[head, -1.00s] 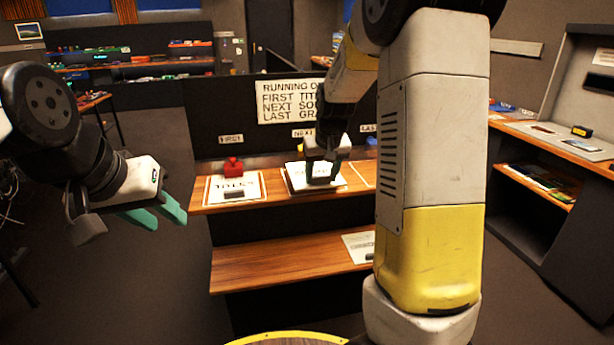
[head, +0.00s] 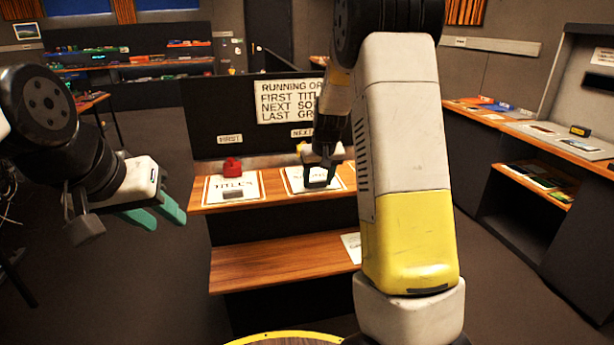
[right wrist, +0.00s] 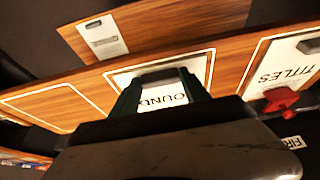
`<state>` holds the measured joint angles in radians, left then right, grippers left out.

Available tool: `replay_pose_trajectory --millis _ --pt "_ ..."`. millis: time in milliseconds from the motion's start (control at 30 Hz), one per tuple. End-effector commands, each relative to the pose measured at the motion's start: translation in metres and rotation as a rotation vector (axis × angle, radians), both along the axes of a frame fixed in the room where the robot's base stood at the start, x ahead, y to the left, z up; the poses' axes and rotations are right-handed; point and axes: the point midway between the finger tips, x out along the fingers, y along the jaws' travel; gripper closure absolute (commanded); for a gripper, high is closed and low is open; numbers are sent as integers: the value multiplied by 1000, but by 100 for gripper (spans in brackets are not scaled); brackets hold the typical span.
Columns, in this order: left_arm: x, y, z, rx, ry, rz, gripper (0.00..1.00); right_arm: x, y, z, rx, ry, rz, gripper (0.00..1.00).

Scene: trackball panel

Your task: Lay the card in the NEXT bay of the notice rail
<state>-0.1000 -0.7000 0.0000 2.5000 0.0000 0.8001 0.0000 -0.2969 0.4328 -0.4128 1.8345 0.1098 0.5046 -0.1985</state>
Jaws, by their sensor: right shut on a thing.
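The white SOUND card (head: 296,183) lies on the upper wooden shelf in the middle bay, under the NEXT label (head: 302,133). It looks flat and within the bay's outline. In the right wrist view the card (right wrist: 162,101) shows the letters "OUND" between my fingers. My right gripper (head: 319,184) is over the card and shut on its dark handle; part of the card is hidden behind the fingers. My left gripper (head: 156,215) is open and empty, in the air left of the rail.
The TITLES card (head: 247,188) lies in the FIRST bay with a red object (head: 232,164) behind it. Another white card (head: 351,245) lies on the lower shelf (head: 275,264). My right arm hides the right end of the rail. A notice (head: 285,101) hangs behind.

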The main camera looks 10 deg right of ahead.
Motion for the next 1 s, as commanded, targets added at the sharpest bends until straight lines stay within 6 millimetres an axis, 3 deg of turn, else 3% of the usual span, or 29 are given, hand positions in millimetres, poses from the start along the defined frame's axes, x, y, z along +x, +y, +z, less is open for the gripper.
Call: replay_pose_trajectory --millis 33,133,533,1000 --pt "0 0 0 0 0 0 64 0 0 -1 0 1 0 42" --pt "0 0 0 0 0 0 64 0 0 -1 0 1 0 24" --pt "0 0 0 0 0 0 64 -1 0 6 0 -1 0 24" --pt "0 0 0 0 0 0 64 -35 -1 90 1 -4 -1 24"
